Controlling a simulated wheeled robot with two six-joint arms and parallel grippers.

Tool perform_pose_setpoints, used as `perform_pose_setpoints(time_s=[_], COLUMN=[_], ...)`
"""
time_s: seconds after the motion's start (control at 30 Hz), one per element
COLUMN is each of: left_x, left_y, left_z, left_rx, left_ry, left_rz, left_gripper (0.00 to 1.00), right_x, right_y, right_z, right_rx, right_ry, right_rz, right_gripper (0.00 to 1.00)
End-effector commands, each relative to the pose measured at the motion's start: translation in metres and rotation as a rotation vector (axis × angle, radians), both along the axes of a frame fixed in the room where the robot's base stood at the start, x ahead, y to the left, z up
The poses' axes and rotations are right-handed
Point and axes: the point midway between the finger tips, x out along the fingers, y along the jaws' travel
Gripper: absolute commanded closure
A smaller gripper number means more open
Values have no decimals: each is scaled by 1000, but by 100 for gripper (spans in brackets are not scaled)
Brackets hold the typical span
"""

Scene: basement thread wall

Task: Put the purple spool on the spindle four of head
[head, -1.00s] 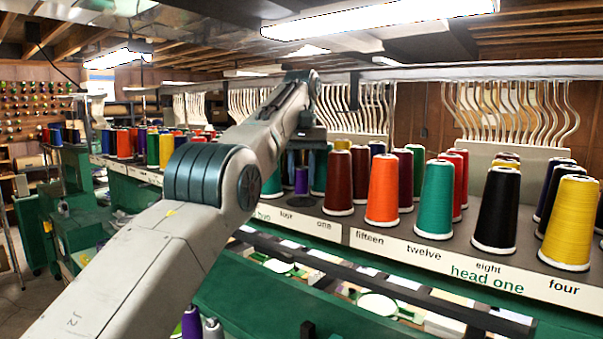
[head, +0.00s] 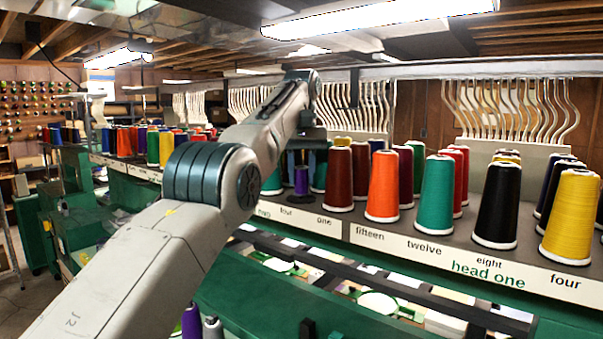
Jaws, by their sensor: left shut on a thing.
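My left gripper (head: 302,152) reaches over the thread rack of the machine, mostly seen from behind its own arm. It is shut on a small purple spool (head: 301,180) that hangs upright below its fingers. My right gripper is not in view.
Teal (head: 271,181) and dark red (head: 338,180) cones stand close on either side. The head one cones, orange (head: 382,187), teal (head: 437,195), black (head: 497,207) and yellow (head: 571,217), line the rack to the right. Another purple spool (head: 192,321) shows at the bottom edge.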

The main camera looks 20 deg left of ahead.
Motion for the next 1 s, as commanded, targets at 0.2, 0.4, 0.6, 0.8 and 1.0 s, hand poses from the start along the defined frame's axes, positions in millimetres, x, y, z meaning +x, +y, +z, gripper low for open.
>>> perform_pose_setpoints(time_s=[0.2, 0.4, 0.6, 0.8, 1.0], left_x=[0, 0, 0, 0, 0], left_y=[0, 0, 0, 0, 0], left_z=[-5, -5, -5, -4, 8], left_rx=[0, 0, 0, 0, 0], left_ry=[-1, 0, 0, 0, -1], left_rz=[0, 0, 0, 0, 0], left_gripper=[96, 57, 45, 45, 45], right_x=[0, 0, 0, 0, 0], right_y=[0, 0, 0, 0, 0], right_z=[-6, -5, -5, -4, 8], right_rx=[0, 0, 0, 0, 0], right_ry=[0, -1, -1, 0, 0], right_rz=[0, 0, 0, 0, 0], right_gripper=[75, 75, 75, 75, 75])
